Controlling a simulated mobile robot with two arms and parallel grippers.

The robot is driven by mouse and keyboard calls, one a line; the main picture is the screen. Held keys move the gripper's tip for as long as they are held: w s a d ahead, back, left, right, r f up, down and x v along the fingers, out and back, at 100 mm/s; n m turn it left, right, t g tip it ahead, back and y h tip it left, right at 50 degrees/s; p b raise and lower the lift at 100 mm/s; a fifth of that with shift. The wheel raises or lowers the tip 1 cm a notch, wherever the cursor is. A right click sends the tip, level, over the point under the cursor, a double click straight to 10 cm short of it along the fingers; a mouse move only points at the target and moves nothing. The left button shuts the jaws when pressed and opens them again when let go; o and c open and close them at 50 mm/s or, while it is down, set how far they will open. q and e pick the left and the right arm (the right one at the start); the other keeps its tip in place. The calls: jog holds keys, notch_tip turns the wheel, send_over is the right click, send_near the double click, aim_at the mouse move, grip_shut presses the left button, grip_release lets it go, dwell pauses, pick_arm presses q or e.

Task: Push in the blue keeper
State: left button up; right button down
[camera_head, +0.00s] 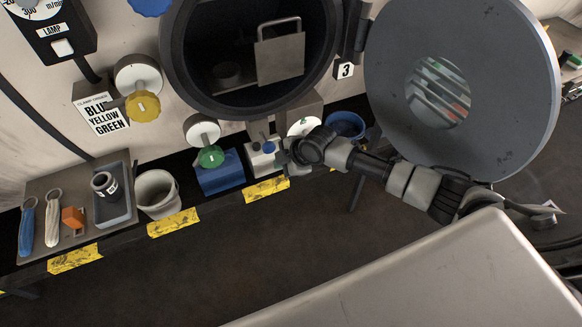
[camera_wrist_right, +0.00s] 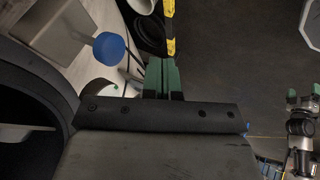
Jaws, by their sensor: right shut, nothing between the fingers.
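The blue keeper (camera_head: 268,147) shows in the head view as a small blue knob on a pale block below the drum opening. In the right wrist view a round blue head (camera_wrist_right: 109,47) on a thin stem, which looks like the same part, stands left of my fingertips. My right gripper (camera_head: 284,156) is just right of the knob in the head view. Its green fingers (camera_wrist_right: 162,78) are together and empty, with a visible gap to the blue head. My left gripper (camera_wrist_right: 304,98) shows at the right edge of the right wrist view, its fingertips apart.
The open round door (camera_head: 520,90) hangs right of the drum (camera_head: 185,60). The floor in front is clear.

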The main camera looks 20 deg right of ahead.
aim_at(272, 144)
pick_arm(q)
jog(key=f+b, duration=0.2)
jog(key=f, duration=0.1)
jog(key=shift+s+f, duration=0.2)
jog(key=shift+f, duration=0.05)
pick_arm(e)
jog(key=w, duration=0.4)
jog(key=shift+a, duration=0.1)
jog(key=shift+f, duration=0.1)
jog(key=w+b, duration=0.3)
jog(key=shift+a+f+b, duration=0.1)
jog(key=shift+f+b, duration=0.05)
jog(key=shift+b, duration=0.15)
jog(key=shift+r, duration=0.2)
pick_arm(q)
notch_tip(272, 144, down, 3)
jog(key=shift+s+r, duration=0.1)
jog(key=shift+s, duration=0.05)
pick_arm(e)
jog(key=shift+w+r, duration=0.1)
